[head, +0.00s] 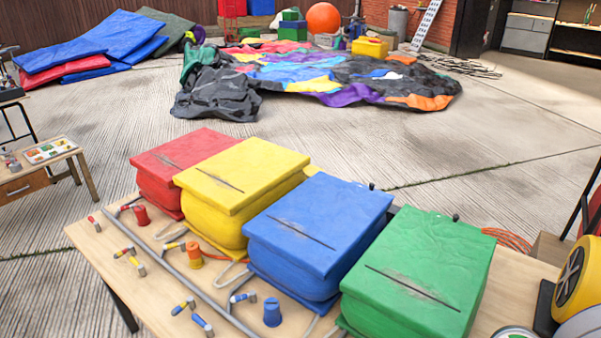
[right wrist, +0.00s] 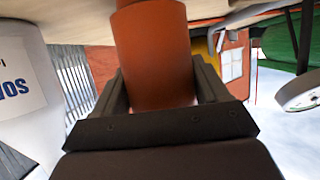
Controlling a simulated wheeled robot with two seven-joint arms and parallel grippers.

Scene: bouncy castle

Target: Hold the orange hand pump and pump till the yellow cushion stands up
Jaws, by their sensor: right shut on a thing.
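The yellow cushion (head: 243,178) sits on the wooden table in the head view, between the red and blue cushions. It is a squat box shape with bulging sides and a slightly tilted flat top marked by a dark line. In the right wrist view, my right gripper (right wrist: 155,85) is shut on an orange cylinder, which looks like the orange hand pump (right wrist: 152,50). One finger is on each side of it, and its ends are cut off or hidden. My right gripper is outside the head view. My left gripper is not in view.
A red cushion (head: 165,188), a blue one (head: 310,255) and a green one (head: 420,275) share the table (head: 150,283). Small red, orange and blue plugs and a grey pipe (head: 180,272) lie in front. A yellow round device (head: 582,285) stands at right.

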